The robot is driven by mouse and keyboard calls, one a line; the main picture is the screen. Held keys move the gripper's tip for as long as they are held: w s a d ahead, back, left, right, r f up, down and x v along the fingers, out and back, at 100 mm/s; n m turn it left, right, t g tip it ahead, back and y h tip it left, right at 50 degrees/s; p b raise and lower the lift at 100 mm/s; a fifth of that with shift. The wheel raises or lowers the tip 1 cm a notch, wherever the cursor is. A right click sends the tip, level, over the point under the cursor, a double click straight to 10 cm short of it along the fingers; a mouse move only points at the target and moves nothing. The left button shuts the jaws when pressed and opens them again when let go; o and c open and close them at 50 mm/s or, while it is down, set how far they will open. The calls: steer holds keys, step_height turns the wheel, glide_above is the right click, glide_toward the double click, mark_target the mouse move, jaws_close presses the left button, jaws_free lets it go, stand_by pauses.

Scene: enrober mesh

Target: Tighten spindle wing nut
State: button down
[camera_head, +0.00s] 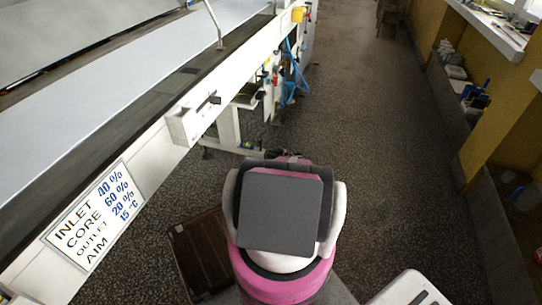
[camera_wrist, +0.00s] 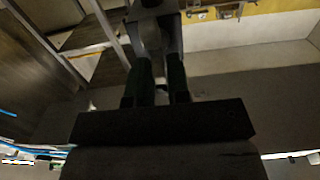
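I cannot make out a spindle or a wing nut in either view. My gripper (camera_wrist: 157,60) shows in the wrist view as a dark block with two dark fingers reaching toward the top of the picture. A narrow gap shows between the fingers near their base. A dark rounded shape covers the area around the tips, and I cannot tell whether it is part of the gripper or a separate thing. In the head view my gripper is not visible.
A long white machine (camera_head: 245,70) with a pale belt runs along the left. It bears a sign (camera_head: 88,222) and a white box (camera_head: 197,117) with a dark lever. Speckled floor (camera_head: 365,130) is clear down the middle. A cluttered ledge (camera_head: 468,85) lines the right wall.

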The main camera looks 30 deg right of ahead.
steer(key=shift+d+m, duration=0.1)
steer(key=shift+m, duration=0.2)
steer(key=m, duration=0.4)
steer(key=shift+w+d+f, duration=0.1)
steer(key=shift+w+d, duration=0.1)
steer(key=shift+d, duration=0.05)
steer(key=m, duration=0.4)
steer(key=shift+w+d+f, duration=0.2)
steer(key=shift+f, duration=0.05)
steer(key=shift+w+d+f+m, duration=0.1)
steer(key=shift+f+m, duration=0.1)
steer(key=shift+m, duration=1.35)
steer(key=shift+w+d+f+m, duration=0.1)
steer(key=shift+f+m, duration=0.15)
steer(key=shift+m, duration=1.25)
steer(key=shift+f+m, duration=0.2)
steer(key=shift+m, duration=1.35)
steer(key=c, duration=1.2)
jaws_free()
steer(key=shift+o, duration=0.2)
